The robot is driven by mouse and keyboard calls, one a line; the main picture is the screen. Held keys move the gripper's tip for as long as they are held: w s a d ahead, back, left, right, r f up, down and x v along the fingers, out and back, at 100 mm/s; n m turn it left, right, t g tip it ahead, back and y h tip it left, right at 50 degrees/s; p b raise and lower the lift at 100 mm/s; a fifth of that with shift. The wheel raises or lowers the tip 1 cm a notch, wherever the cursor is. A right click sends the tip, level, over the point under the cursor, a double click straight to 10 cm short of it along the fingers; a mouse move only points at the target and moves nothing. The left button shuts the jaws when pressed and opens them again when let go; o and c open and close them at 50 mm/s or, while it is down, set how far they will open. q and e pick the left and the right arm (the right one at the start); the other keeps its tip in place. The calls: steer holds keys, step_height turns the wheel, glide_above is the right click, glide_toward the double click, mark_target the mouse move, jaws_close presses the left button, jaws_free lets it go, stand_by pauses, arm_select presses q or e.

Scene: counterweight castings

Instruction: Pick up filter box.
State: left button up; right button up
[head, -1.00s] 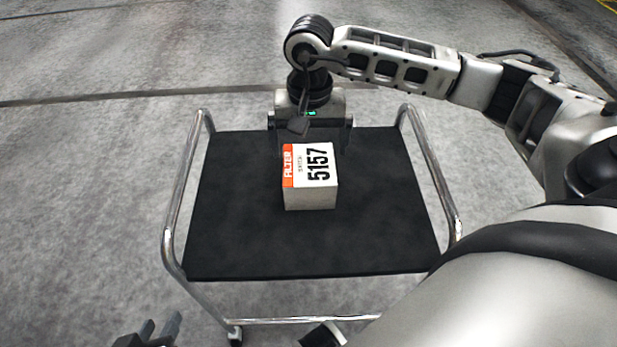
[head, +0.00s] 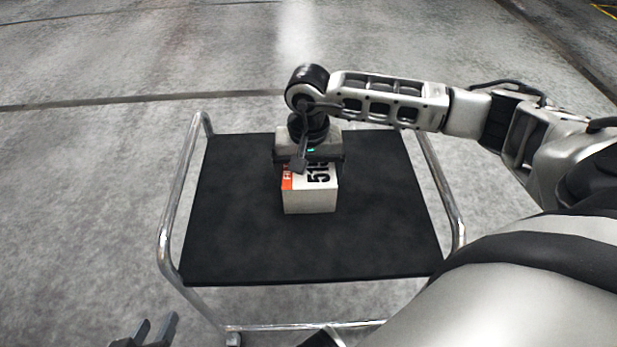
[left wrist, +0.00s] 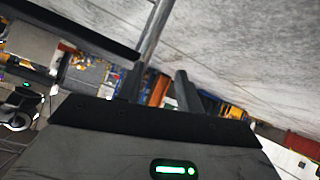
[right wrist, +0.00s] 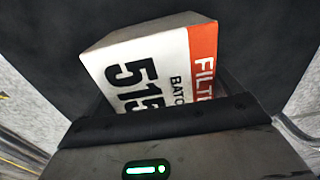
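The filter box (head: 311,202) is a white-grey carton with an orange "FILTER" strip and large black digits. It sits on the black top of a cart. My right gripper (head: 309,165) is directly over the box's far part and hides some of its label. Its dark ends spread wider than the box, so it looks open; the fingertips are hard to make out. In the right wrist view the box (right wrist: 155,65) lies close in front of the palm. My left gripper (head: 152,333) is open and empty at the bottom left, its fingers (left wrist: 160,90) apart in the left wrist view.
The cart (head: 230,250) has a flat black top with chrome rails (head: 180,200) at left and right. The top around the box is bare. Grey concrete floor surrounds the cart. The left wrist view shows blurred coloured shelving or goods far off.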

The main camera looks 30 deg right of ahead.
steer(key=shift+c, duration=0.9)
steer(key=shift+r, duration=0.1)
